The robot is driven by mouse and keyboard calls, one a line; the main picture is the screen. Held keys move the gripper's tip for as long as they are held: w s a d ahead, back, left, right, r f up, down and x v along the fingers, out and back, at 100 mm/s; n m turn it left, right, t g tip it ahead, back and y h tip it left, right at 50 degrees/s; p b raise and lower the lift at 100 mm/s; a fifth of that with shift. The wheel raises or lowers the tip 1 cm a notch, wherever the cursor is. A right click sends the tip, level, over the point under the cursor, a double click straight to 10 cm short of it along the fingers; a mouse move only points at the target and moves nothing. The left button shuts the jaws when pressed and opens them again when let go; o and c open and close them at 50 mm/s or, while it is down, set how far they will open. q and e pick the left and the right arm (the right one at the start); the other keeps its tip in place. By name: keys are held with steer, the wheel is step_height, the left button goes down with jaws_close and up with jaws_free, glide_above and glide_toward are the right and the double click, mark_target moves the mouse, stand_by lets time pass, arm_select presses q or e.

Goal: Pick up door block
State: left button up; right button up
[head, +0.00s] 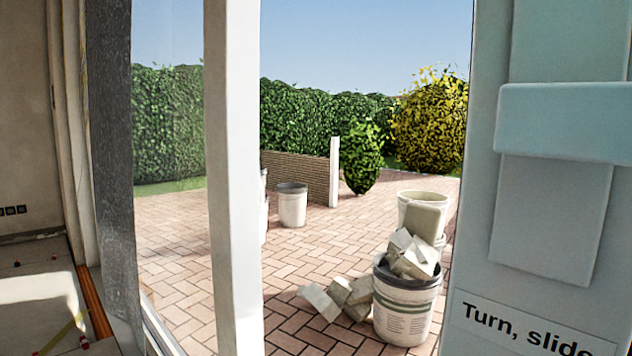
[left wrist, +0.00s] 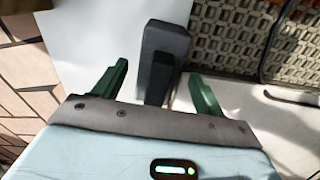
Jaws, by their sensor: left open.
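A dark grey to black block (left wrist: 165,50), which looks like the door block, shows in the left wrist view. It stands out against a pale surface, and its lower part reaches down between my gripper's fingers. My left gripper (left wrist: 160,86) is open, with one green finger on each side of the block. There is a visible gap on both sides, and the fingers do not grip it. I cannot tell how deep the block sits between them. In the head view I see neither the block nor a gripper. My right gripper is in no view.
In the head view a white frame post (head: 232,180) stands before a brick-paved terrace. A rubble-filled bucket (head: 405,310) stands outside. A pale blue panel (head: 480,250) labelled "Turn, slide" fills the right side. A ridged mat (left wrist: 240,45) lies right of the block.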

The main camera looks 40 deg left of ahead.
arm_select(q)
steer(key=shift+w+f, duration=0.1)
steer(key=shift+f, duration=0.1)
steer(key=c, duration=1.1)
steer(key=shift+w, duration=0.1)
steer(key=c, duration=0.3)
steer(key=shift+f, duration=0.1)
